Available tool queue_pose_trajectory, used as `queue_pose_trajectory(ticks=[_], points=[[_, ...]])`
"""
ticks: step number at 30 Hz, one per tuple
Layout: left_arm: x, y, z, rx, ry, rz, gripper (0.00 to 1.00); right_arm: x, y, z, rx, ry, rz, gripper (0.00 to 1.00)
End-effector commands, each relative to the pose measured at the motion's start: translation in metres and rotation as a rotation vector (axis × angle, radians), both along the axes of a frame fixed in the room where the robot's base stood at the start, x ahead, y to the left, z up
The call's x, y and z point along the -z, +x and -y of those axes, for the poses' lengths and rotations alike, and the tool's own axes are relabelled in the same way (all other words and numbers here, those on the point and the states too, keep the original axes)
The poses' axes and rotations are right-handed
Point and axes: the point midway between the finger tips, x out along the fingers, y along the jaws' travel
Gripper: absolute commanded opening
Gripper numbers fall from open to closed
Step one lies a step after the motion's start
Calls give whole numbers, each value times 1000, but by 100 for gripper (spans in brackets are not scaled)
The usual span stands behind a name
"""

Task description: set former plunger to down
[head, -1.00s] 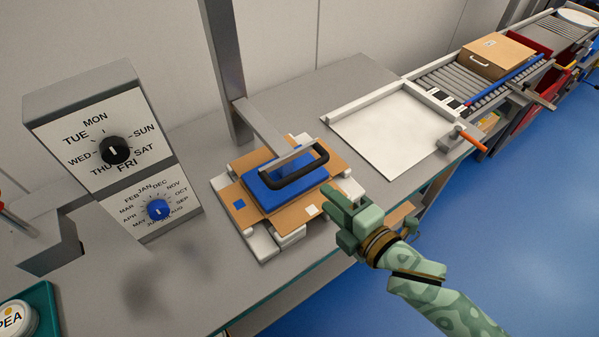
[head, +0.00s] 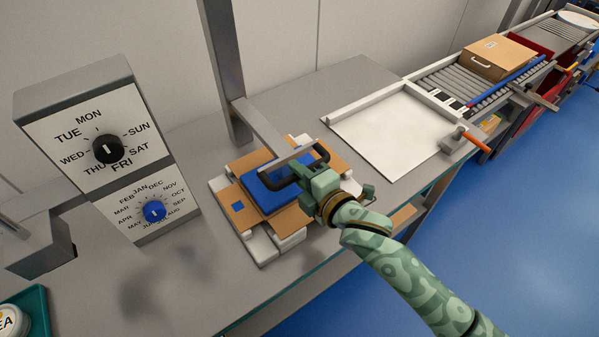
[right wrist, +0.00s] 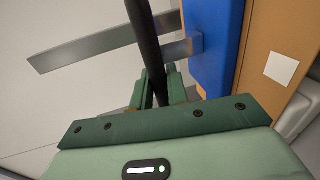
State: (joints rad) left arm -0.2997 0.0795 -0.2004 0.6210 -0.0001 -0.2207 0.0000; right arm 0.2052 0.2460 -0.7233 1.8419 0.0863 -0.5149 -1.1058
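The former plunger is a blue block (head: 254,195) with a black arched handle (head: 321,152), above a flat tan carton blank (head: 240,218) on a white former. A grey bracket arm (head: 262,130) reaches over it from a post. My right gripper (head: 304,178) is at the near end of the handle. In the right wrist view the black handle (right wrist: 146,45) runs between the green fingers (right wrist: 160,88), close to both; whether they press on it is unclear. The blue block (right wrist: 215,45) shows beside them. My left gripper is out of view.
A housing with a weekday dial (head: 109,149) and a blue month dial (head: 153,211) stands at left. A white plate (head: 385,135) and a roller conveyor (head: 452,82) with a cardboard box (head: 492,60) lie at right. The front bench top is clear.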

Motion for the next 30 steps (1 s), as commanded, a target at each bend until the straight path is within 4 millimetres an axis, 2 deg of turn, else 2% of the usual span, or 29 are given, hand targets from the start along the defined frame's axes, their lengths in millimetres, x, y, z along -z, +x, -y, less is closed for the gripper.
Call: queue_pose_trajectory(ticks=[7, 15, 23, 24, 25, 26, 30], points=[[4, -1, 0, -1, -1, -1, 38, 8, 0, 0, 1, -1, -3, 0], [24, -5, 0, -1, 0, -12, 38, 53, -1, 1, 1, -7, -9, 0], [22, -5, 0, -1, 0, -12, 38, 52, -1, 1, 1, -7, -7, 0], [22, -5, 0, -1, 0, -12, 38, 52, -1, 1, 1, -5, -7, 22], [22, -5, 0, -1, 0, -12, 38, 51, -1, 1, 1, -5, -6, 30], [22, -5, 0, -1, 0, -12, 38, 51, -1, 1, 1, -5, -6, 34], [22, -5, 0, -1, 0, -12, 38, 50, 0, 0, 1, -3, -4, 34]])
